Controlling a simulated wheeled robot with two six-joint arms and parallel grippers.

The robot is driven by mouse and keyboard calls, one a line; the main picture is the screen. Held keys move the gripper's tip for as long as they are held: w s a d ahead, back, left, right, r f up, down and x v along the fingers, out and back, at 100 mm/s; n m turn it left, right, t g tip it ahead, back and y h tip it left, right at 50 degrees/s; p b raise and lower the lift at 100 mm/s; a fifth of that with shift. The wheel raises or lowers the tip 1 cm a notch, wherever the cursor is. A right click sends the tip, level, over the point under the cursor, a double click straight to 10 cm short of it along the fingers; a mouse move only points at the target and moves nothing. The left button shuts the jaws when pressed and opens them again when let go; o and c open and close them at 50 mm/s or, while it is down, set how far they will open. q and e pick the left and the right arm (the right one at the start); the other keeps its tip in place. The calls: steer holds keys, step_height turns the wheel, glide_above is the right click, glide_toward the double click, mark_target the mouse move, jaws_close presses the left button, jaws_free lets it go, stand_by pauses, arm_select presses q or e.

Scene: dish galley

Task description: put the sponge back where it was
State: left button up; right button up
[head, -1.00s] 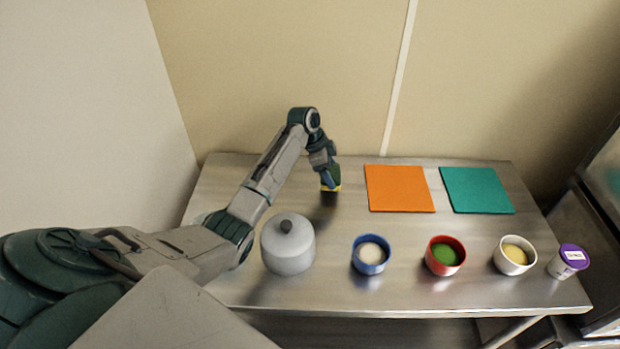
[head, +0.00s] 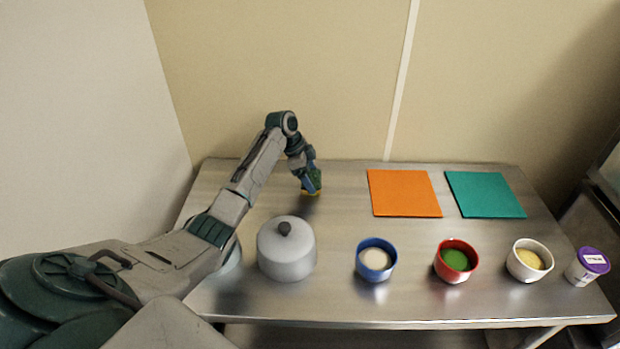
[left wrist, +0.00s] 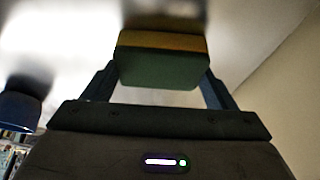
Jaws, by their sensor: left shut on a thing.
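My left gripper (head: 311,186) is shut on the sponge (head: 313,192), low over the back of the steel table, left of the orange mat. The sponge shows only as a small green and yellow patch at the fingertips in the head view. In the left wrist view the sponge (left wrist: 162,62) is a block with a dark green layer and a yellow-brown layer, between the two fingers. I cannot tell whether its underside touches the table. My right gripper is not in view.
An orange mat (head: 404,193) and a teal mat (head: 485,194) lie at the back right. A grey lidded pot (head: 287,255), a blue bowl (head: 376,262), a red bowl (head: 455,262), a white bowl (head: 529,262) and a purple-lidded cup (head: 586,268) line the front. The middle is clear.

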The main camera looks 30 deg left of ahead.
arm_select(q)
steer(key=o, duration=1.3)
steer(key=shift+f, duration=0.15)
steer(key=shift+c, duration=0.2)
steer(key=p+v, duration=1)
steer(key=v, duration=0.2)
steer(key=shift+d, duration=0.15)
